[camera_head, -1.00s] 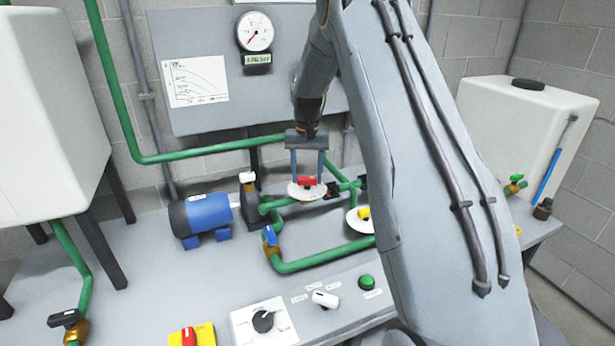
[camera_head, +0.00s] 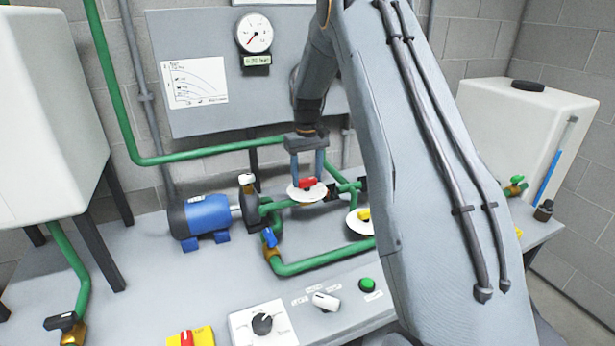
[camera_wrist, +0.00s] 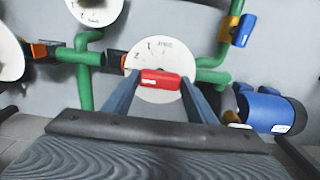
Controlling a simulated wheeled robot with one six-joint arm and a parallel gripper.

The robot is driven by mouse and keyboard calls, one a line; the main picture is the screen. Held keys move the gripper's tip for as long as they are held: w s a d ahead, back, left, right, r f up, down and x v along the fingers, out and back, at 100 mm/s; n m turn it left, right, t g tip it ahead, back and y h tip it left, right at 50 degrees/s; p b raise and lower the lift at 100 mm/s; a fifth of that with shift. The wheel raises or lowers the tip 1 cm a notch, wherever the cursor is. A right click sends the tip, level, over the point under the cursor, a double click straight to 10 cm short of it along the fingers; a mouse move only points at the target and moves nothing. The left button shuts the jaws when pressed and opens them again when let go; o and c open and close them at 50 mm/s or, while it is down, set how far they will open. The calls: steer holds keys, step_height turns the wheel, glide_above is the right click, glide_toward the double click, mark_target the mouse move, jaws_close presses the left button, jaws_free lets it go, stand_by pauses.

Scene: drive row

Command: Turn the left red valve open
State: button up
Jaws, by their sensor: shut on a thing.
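The left red valve has a red handle (camera_head: 308,183) over a round white dial plate (camera_head: 298,194) on the green piping. My gripper (camera_head: 308,178) points down at this valve, one finger on each side of the handle. In the wrist view the red handle (camera_wrist: 160,79) lies crosswise between my two fingertips (camera_wrist: 159,83), which are shut on its ends. The white dial (camera_wrist: 158,55) behind it carries small marks, too blurred to read. In the head view the handle looks slightly tilted.
A yellow-handled valve (camera_head: 363,214) with its own white dial stands close to the right. A blue-handled valve (camera_head: 269,237) and a blue pump motor (camera_head: 207,214) are to the left. The control panel (camera_head: 315,308) is in front. A gauge (camera_head: 254,33) hangs behind.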

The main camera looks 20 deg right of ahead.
mark_target(307, 179)
steer(key=o, duration=1.1)
steer(key=shift+c, duration=0.2)
steer(key=shift+r+b, duration=1.05)
steer(key=shift+r, duration=2.9)
